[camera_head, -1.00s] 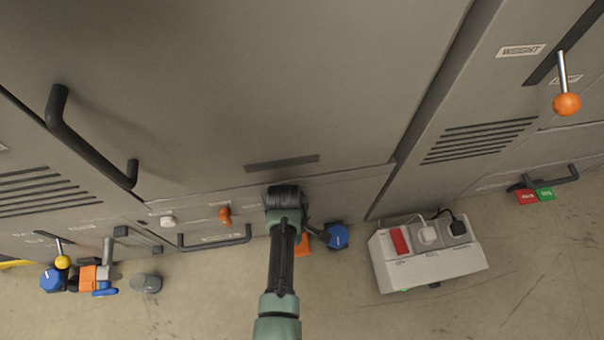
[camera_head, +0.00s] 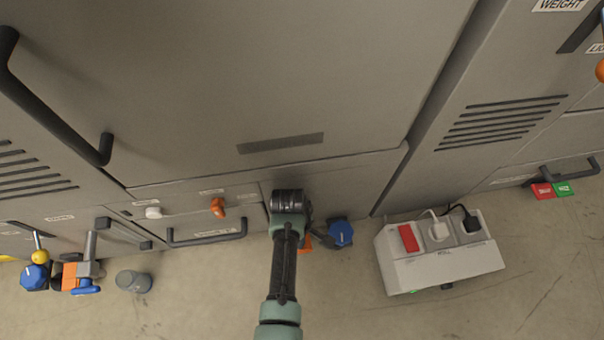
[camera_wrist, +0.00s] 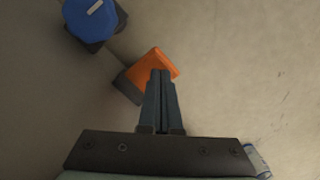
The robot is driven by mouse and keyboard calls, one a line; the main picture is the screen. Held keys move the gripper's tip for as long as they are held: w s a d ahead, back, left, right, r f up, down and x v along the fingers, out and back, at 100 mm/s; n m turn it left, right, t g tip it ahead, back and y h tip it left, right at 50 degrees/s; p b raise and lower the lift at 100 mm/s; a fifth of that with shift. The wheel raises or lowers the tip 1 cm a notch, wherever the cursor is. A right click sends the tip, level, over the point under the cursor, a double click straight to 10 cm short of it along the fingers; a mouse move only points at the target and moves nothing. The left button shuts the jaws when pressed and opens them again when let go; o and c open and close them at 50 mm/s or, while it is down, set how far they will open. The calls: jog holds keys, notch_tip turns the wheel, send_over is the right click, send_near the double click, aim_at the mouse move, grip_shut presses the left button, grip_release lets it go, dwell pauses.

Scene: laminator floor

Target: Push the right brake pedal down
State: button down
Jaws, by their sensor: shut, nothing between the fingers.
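The right brake pedal appears to be the orange piece (camera_wrist: 148,65) on a dark block in the wrist view. In the head view only a small orange part (camera_head: 306,244) shows beside my arm. My gripper (camera_wrist: 161,73) is shut and empty. Its fingertips overlap the orange face in the wrist view; I cannot tell whether they touch it. In the head view my wrist hides the fingers. A blue knob (camera_head: 340,233) on a dark base sits just right of the pedal; it also shows at the wrist view's upper left (camera_wrist: 90,18).
A grey cabinet (camera_head: 240,80) rises behind the pedal, with a dark handle (camera_head: 208,238) low on its front. A white socket box (camera_head: 440,262) stands right on the floor. At left are another orange piece (camera_head: 70,276), blue parts and a grey cylinder (camera_head: 133,281).

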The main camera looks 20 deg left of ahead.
jog(key=shift+f, duration=0.2)
notch_tip(320, 180, down, 3)
jog(key=shift+r+b, duration=0.2)
jog(key=shift+b, duration=0.8)
jog(key=shift+r, duration=0.1)
jog(key=shift+w+a+r+p, duration=0.2)
jog(key=shift+a+r, duration=0.1)
jog(key=shift+a, duration=0.45)
jog(key=shift+w+a+r+p, duration=0.2)
jog(key=shift+a+r, duration=0.05)
jog(key=shift+a, duration=0.5)
